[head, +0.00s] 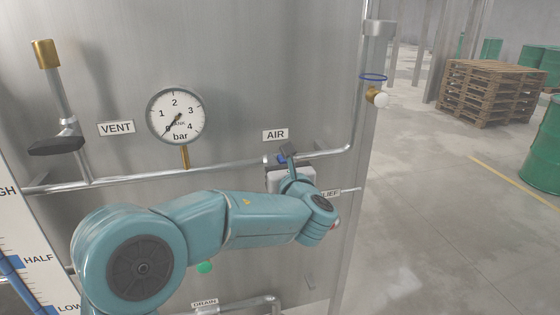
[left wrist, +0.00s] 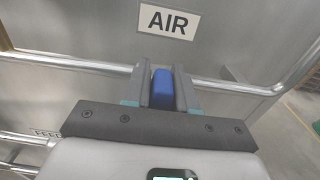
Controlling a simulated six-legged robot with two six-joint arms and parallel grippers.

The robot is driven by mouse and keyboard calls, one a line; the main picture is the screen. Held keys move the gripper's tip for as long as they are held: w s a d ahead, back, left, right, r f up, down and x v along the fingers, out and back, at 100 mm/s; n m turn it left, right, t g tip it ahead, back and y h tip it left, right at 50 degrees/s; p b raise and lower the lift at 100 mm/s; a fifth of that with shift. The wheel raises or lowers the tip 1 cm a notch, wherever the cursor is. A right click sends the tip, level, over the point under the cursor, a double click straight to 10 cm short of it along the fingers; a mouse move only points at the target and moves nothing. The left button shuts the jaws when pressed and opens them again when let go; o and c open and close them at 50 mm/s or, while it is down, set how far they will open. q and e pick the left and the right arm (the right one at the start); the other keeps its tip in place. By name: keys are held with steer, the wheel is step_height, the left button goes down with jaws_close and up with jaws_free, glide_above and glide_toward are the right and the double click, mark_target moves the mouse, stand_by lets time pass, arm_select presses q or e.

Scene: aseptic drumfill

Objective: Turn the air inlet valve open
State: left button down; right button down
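The air inlet valve's blue handle (head: 281,159) shows on the horizontal pipe just under the AIR label (head: 275,135). In the left wrist view the blue handle (left wrist: 162,88) stands between the two dark fingers, with no clear gap on either side. My left gripper (head: 288,152) is at the valve, and it also shows in the left wrist view (left wrist: 164,88); it looks shut on the handle. The fingers and my wrist hide most of the valve body and the handle's base. The AIR label (left wrist: 167,21) is above the fingers in the wrist view. My right gripper is not in view.
A pressure gauge (head: 176,115) reads near zero. The vent valve's dark handle (head: 56,146) is at the left. A blue ring (head: 373,77) and brass fitting (head: 375,96) are on the right pipe. Pallets (head: 489,93) and green drums (head: 546,155) stand on the floor.

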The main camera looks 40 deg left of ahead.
arm_select(q)
steer(key=shift+s+f+n+b, duration=0.15)
steer(key=shift+n+b, duration=0.15)
steer(key=shift+b, duration=0.4)
steer(key=n+b, duration=0.4)
steer(key=b, duration=0.2)
steer(key=s+a+f+n+b, duration=0.1)
steer(key=n+b, duration=0.4)
steer(key=b, duration=0.1)
steer(key=f+n+b, duration=0.1)
steer(key=n+b, duration=0.3)
steer(key=b, duration=0.2)
steer(key=shift+s+a+f+b, duration=0.1)
steer(key=shift+s+a+b, duration=0.25)
steer(key=shift+f+n+b, duration=0.2)
steer(key=shift+n+b, duration=1.5)
steer(key=shift+n, duration=0.5)
steer(key=c, duration=1)
jaws_free()
steer(key=shift+s, duration=0.1)
steer(key=b+v, duration=0.1)
steer(key=v, duration=1.5)
steer(key=shift+s, duration=0.15)
steer(key=shift+d, duration=0.1)
